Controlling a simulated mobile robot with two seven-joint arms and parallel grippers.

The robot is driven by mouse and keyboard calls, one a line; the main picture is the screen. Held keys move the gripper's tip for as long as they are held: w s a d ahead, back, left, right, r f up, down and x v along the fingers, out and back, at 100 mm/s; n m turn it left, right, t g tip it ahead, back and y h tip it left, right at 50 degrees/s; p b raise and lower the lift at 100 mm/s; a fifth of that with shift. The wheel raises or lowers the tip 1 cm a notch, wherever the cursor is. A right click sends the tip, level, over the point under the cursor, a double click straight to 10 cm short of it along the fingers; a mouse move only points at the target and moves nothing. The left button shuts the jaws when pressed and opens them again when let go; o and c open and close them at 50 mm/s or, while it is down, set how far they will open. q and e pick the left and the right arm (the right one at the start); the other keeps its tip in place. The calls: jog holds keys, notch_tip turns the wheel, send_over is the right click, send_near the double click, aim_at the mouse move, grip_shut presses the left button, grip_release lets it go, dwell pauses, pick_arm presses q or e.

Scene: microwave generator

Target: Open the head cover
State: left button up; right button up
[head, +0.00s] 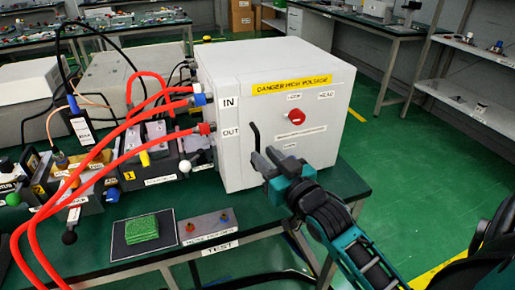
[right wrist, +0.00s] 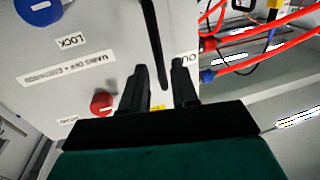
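The white generator box (head: 278,75) stands on the green bench. A yellow "DANGER HIGH VOLTAGE" strip runs along its top edge, and "LOCK" and "HEAD" labels are on its front. A black handle (head: 254,136) stands out from the front; it also shows in the right wrist view (right wrist: 152,40). My right gripper (head: 278,160) is close to the front, by the handle's lower end. In the right wrist view its two fingers (right wrist: 162,75) are apart, with the handle seen between them; contact is not clear. My left gripper is not in view.
A red round knob (head: 297,117) is on the front, right of the handle. Red hoses (head: 125,125) enter the left side at "IN" and "OUT". A green sponge-like block (head: 142,229) lies on the near bench. Shelves (head: 470,105) stand at right, with open floor between.

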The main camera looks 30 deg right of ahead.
aim_at(259, 150)
jog(key=shift+w, duration=2)
grip_shut()
